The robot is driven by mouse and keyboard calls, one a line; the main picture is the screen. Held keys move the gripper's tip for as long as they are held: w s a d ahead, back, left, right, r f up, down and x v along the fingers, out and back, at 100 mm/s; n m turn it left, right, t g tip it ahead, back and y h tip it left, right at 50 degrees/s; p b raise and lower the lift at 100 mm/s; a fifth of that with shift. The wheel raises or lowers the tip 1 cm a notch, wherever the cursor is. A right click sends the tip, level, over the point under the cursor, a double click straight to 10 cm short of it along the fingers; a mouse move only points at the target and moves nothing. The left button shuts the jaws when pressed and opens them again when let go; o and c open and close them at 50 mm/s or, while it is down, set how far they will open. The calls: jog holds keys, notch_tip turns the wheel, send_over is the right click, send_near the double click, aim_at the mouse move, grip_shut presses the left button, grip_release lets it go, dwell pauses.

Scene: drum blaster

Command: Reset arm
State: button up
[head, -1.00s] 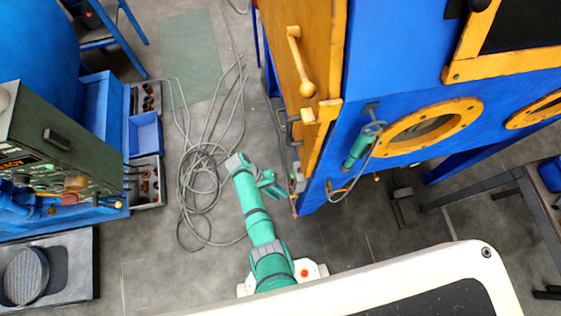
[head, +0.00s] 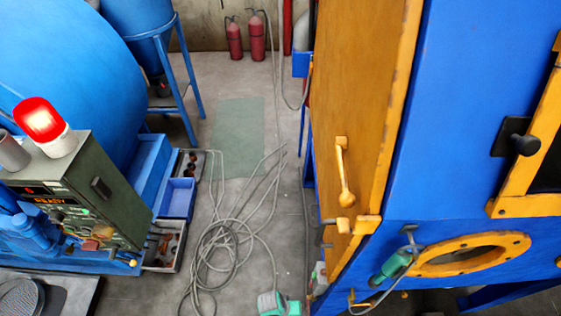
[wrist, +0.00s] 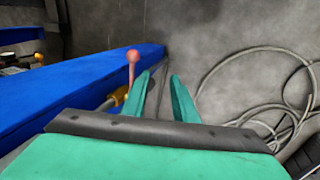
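In the wrist view, my gripper (wrist: 159,80) has two green fingers standing apart. The gap between them is empty, with grey floor behind. In the head view, a green part of my arm (head: 275,303) shows at the bottom edge, beside the blue cabinet's lower corner. The rest of the arm is below the picture, and I cannot make out the fingers there.
The blue cabinet (head: 460,130) with its orange door (head: 360,90) stands at the right. A blue drum machine and green control box (head: 90,190) stand at the left. Loose cable (head: 215,245) lies on the floor between. A red-knobbed lever (wrist: 132,60) shows near the fingers.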

jog(key=s+a+r+t+y, duration=0.2)
jog(key=s+r+t, duration=0.2)
jog(key=r, duration=0.3)
jog(key=s+a+r+t+y, duration=0.1)
jog(key=s+a+r+t, duration=0.15)
jog(key=r, duration=0.45)
jog(key=s+r+t, duration=0.2)
jog(key=r+t, duration=0.2)
jog(key=r, duration=1.2)
jog(key=s+r+t, duration=0.2)
jog(key=r+t, duration=0.2)
jog(key=r, duration=1.1)
jog(key=shift+s+a+r+y, duration=0.2)
jog(key=shift+s+r+y, duration=0.1)
jog(key=shift+r+y, duration=0.1)
